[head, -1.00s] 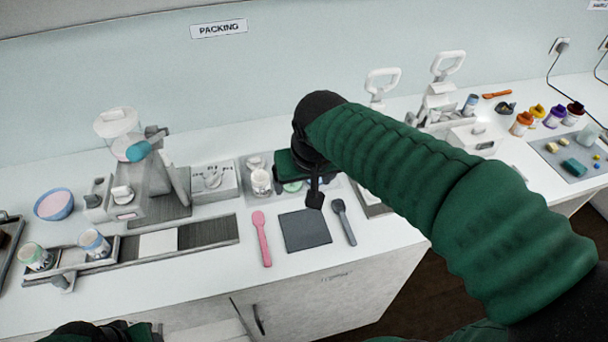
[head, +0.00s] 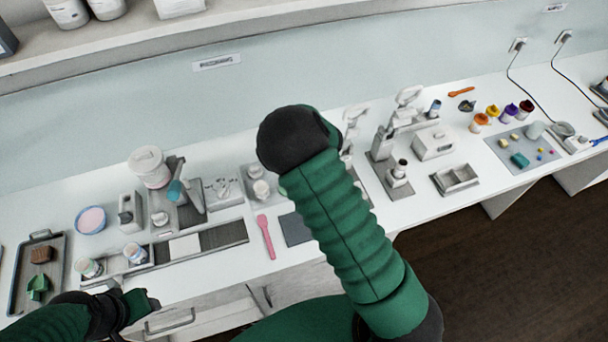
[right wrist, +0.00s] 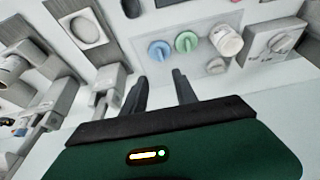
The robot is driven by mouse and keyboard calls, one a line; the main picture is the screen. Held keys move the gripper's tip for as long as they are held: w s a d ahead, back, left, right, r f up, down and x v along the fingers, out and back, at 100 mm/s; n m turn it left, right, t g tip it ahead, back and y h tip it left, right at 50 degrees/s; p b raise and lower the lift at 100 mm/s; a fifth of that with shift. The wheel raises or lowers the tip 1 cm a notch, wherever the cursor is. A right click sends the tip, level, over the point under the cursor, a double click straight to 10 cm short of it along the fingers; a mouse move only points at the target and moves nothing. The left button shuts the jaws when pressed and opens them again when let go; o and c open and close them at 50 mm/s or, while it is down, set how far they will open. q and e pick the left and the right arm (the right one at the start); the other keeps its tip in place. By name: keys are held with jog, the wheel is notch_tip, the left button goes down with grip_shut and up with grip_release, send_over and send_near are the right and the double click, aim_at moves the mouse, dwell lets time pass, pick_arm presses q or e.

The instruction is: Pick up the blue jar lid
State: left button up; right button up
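The blue jar lid (right wrist: 160,50) lies with its knob up on a grey mat (right wrist: 205,70) in the right wrist view. A green lid (right wrist: 186,41) lies just right of it, and a white jar (right wrist: 226,41) stands further right. My right gripper (right wrist: 160,76) is open and empty, its fingertips pointing toward the blue lid with a gap between. In the head view my right arm hides the lids and the right fingers. My left gripper (head: 145,300) is at the lower left, away from the lids; its opening is unclear.
A pink spoon (head: 266,236) and a dark square mat (head: 294,230) lie at the counter's front. A dispenser (head: 150,168) and a pink-filled bowl (head: 91,220) stand left. Several coloured jars and a grey mat (head: 500,150) are at the right.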

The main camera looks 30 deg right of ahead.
jog(key=x, duration=1)
jog(key=shift+w+d+f, duration=0.2)
jog(key=shift+w+d, duration=0.05)
jog(key=shift+d, duration=0.1)
jog(key=x, duration=0.2)
jog(key=p+x, duration=0.1)
jog(key=x, duration=0.1)
jog(key=shift+s+a+f, duration=0.15)
jog(key=shift+a+f, duration=0.05)
jog(key=shift+a, duration=0.15)
jog(key=shift+f, duration=0.25)
pick_arm(q)
jog(key=shift+w+d, duration=0.15)
jog(key=shift+w, duration=0.1)
pick_arm(e)
jog(key=shift+w+f, duration=0.1)
jog(key=shift+w, duration=0.15)
pick_arm(q)
jog(key=shift+s+d+r, duration=0.1)
jog(key=shift+d, duration=0.05)
pick_arm(e)
jog(key=shift+s, duration=0.1)
grip_shut()
